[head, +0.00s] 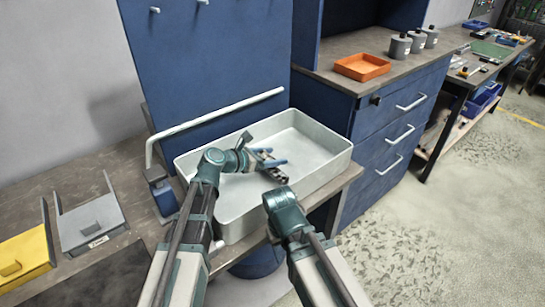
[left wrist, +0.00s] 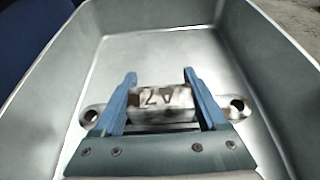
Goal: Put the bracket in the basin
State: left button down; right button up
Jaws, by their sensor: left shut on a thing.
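The basin (head: 232,207) is a pale grey-white rectangular tub at the edge of the workbench. My left gripper (head: 274,157) reaches over the basin, its blue fingers inside the rim outline. In the left wrist view my left gripper (left wrist: 160,79) is shut on the bracket (left wrist: 164,97), a metal block with dark markings and a holed lug at each end. The bracket (head: 277,174) is partly hidden by the gripper in the head view. The basin's bare floor (left wrist: 165,50) shows beyond it; I cannot tell whether the bracket touches it. My right gripper does not show.
A blue panel with a pale rail (head: 222,119) stands behind the basin. Grey (head: 91,223) and yellow (head: 24,258) trays lie on the bench at left. An orange tray (head: 362,67) and several grey containers stand on the blue cabinet. The floor at right is open.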

pick_arm(q)
jog(key=shift+f, duration=0.3)
grip_release()
jog(key=shift+r, duration=0.1)
jog(key=shift+r, duration=0.25)
jog(key=shift+r+p, duration=0.45)
jog(key=shift+p, duration=0.15)
jog(key=p+v, duration=0.4)
jog(key=v, duration=0.8)
jog(key=shift+f, duration=0.1)
